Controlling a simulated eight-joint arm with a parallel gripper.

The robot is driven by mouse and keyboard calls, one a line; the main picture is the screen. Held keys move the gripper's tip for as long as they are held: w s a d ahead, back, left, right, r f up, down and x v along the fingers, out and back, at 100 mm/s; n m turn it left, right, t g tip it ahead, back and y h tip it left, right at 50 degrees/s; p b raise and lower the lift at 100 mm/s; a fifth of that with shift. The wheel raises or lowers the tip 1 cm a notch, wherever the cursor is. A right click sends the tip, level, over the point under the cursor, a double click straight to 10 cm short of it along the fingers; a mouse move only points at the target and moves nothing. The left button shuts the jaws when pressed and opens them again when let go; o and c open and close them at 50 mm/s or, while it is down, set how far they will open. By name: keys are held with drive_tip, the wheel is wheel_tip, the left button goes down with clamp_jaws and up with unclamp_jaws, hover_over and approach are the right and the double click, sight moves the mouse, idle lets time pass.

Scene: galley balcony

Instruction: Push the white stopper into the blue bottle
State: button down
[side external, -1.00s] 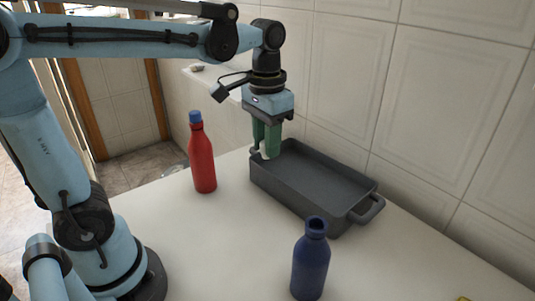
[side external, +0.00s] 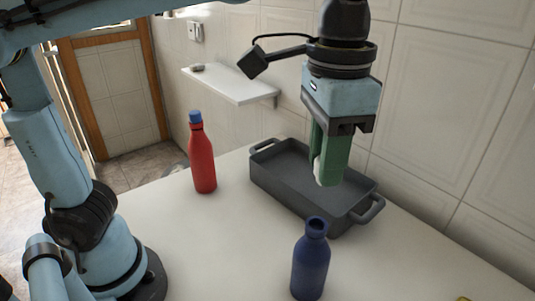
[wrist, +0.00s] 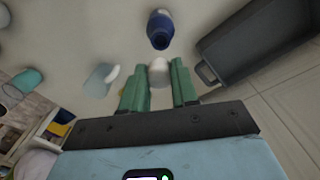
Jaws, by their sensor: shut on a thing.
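The white stopper (wrist: 159,72) is between the green fingers of my gripper (wrist: 158,84) in the wrist view. In the side external view its white end (side external: 322,181) shows at the fingertips of my gripper (side external: 329,176), which is shut on it. The blue bottle (side external: 311,264) stands upright on the white table, its dark mouth open at the top. My gripper is above the bottle's height and apart from it, in front of the grey tray in the picture. In the wrist view the blue bottle (wrist: 160,28) lies just beyond the stopper.
A grey tray (side external: 278,190) with handles sits behind the blue bottle, near the tiled wall. A red bottle (side external: 202,165) with a blue cap stands to the left. A wall shelf (side external: 232,86) is behind. The white table (side external: 215,245) is clear left of the blue bottle.

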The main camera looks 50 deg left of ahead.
drive_tip(key=c, duration=1.4)
unclamp_jaws()
drive_tip(key=shift+c, duration=0.2)
clamp_jaws()
drive_tip(key=shift+f, duration=3.55)
